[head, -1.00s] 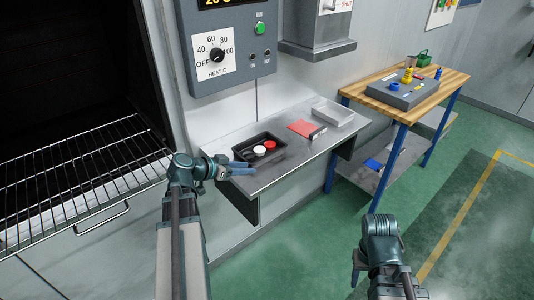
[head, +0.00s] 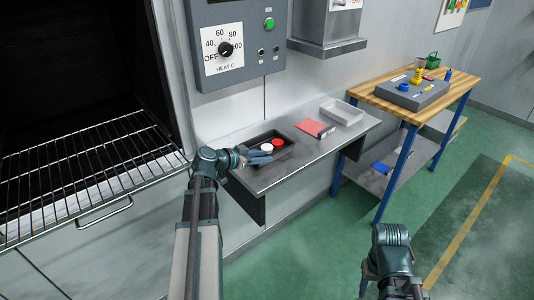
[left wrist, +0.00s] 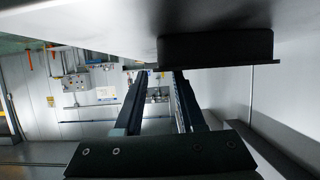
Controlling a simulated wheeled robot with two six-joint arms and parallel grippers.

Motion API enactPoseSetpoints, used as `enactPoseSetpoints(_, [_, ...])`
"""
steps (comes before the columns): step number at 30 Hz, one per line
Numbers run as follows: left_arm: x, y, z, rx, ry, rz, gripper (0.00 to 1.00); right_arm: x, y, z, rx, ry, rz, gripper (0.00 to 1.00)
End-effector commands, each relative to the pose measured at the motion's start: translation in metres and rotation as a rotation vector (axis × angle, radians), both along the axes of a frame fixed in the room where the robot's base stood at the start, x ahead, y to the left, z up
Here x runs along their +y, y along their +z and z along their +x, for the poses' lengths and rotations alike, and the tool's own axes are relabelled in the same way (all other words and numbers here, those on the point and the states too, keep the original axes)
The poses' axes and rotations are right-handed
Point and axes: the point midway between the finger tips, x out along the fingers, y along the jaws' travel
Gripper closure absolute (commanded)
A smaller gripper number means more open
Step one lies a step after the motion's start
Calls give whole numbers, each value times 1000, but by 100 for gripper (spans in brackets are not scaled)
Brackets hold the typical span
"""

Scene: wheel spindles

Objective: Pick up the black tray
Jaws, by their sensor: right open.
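The black tray (head: 289,147) sits on the grey shelf, holding a white round piece (head: 266,148) and a red round piece (head: 278,143). My left gripper (head: 262,157) is at the tray's near left side, partly covering it. In the left wrist view the tray (left wrist: 215,50) appears upside down, just beyond the fingertips. The left fingers (left wrist: 161,75) stand apart with a gap between them; I cannot tell whether they touch the tray. My right gripper (head: 364,285) is low at the front, away from the shelf, and mostly hidden by its arm.
A red flat box (head: 315,128) and a light grey tray (head: 343,112) share the grey shelf (head: 300,160). An open oven with a wire rack (head: 85,175) is at left. A control panel (head: 236,50) hangs above. A wooden workbench (head: 440,102) stands at right.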

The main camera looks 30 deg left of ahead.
Motion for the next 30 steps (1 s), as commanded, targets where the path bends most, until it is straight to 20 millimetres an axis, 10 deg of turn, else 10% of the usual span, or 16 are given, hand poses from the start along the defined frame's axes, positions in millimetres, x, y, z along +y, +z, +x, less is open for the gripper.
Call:
enactPoseSetpoints(25, [-17, -22, 45, 1, 0, 0, 61, 0, -22, 0, 0, 0, 0, 50])
enactPoseSetpoints(30, [-17, -22, 45, 1, 0, 0, 88, 0, -22, 0, 0, 0, 0, 50])
